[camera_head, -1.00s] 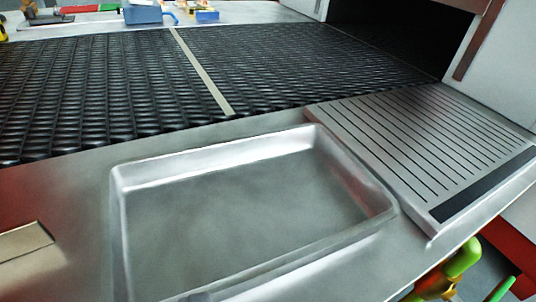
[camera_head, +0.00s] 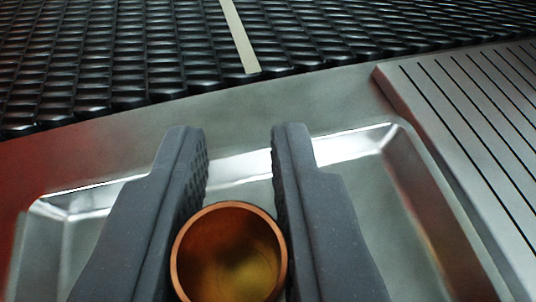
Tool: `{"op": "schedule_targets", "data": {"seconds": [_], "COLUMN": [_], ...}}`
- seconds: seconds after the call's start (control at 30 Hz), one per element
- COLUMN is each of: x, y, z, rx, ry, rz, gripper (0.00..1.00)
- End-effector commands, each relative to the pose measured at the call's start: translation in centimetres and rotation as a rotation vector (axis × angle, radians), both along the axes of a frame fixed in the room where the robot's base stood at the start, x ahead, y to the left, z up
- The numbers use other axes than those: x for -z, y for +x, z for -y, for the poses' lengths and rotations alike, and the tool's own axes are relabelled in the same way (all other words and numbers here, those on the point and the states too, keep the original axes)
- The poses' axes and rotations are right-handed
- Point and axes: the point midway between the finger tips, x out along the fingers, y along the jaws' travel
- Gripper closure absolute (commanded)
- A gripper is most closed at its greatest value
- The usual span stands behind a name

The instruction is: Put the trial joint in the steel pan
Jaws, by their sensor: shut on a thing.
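My gripper (camera_head: 238,155) is in the lower middle of the view, its two dark grey fingers shut on a copper-coloured round tube piece, the trial joint (camera_head: 187,241). The joint's open round end faces the camera, and its inside looks golden. The rest of its body is hidden or cut off by the bottom edge. The steel pan (camera_head: 348,147) is behind and around the fingers in the picture, with its far rim and both sides showing. The gripper and joint appear over the pan. How high they are above its floor I cannot tell.
A black mesh belt (camera_head: 150,50) with a pale strip (camera_head: 240,38) across it runs beyond the pan. A slotted metal plate (camera_head: 480,110) lies to the right of the pan. Bare metal surface (camera_head: 250,100) separates pan and belt.

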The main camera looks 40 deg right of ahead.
Motion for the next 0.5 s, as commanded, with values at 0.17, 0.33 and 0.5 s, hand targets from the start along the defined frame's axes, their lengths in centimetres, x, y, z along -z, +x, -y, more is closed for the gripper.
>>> {"op": "schedule_targets", "data": {"seconds": [0.17, 0.33, 0.5], "x": [2.0, 3.8, 3.6], "y": [0.2, 0.2, 0.2], "z": [0.3, 0.3, 0.3], "rx": [0.000, 0.001, 0.001], "ry": [0.001, 0.002, 0.001], "rz": [-0.003, -0.002, -0.001], "gripper": [1.00, 1.00, 1.00]}}
